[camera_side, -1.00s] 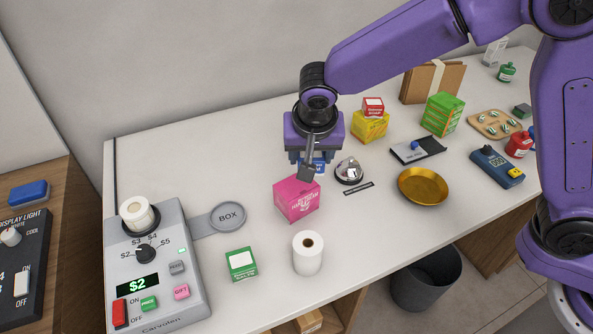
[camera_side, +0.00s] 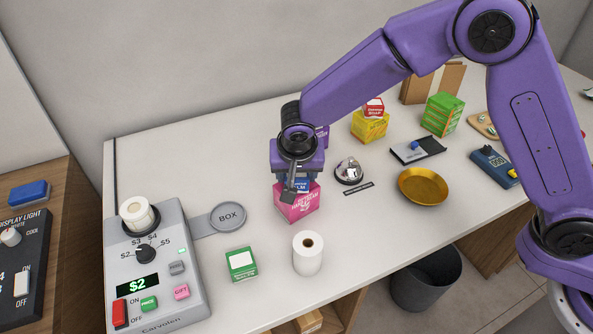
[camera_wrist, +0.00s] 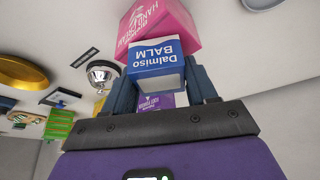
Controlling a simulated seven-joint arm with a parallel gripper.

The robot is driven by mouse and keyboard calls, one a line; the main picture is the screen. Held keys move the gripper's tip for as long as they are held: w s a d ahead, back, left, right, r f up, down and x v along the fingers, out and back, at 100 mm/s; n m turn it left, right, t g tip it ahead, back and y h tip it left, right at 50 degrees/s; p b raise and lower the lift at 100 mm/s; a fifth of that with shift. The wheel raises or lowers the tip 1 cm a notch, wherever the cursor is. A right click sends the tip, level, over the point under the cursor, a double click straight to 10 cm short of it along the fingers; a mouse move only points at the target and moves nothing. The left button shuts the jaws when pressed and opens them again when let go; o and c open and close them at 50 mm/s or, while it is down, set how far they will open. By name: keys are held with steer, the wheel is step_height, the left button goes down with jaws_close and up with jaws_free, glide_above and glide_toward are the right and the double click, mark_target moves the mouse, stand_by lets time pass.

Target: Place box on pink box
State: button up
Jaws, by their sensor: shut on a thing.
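The pink box (camera_side: 297,205) stands on the white counter in the middle of the side view. My gripper (camera_side: 299,184) is right over it, pointing down, shut on a small blue and white box (camera_side: 302,186). In the wrist view the held box (camera_wrist: 155,62) reads "Dalmiso BALM" and sits between my fingers (camera_wrist: 160,88). The pink box (camera_wrist: 165,22) shows just beyond it, and they overlap in the picture. In the side view the held box is at the pink box's top; I cannot tell whether they touch.
A service bell (camera_side: 349,171) and a gold dish (camera_side: 423,186) stand to the right. A green box (camera_side: 241,263) and a white paper roll (camera_side: 308,253) stand in front. A grey label machine (camera_side: 160,262) is at the left. A yellow box (camera_side: 369,127) with a red-white box (camera_side: 373,107) stands behind.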

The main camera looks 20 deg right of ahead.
steer(key=shift+f, duration=0.1)
steer(key=o, duration=1.1)
steer(key=shift+c, duration=0.2)
steer(key=v, duration=1.2)
steer(key=shift+d, duration=0.1)
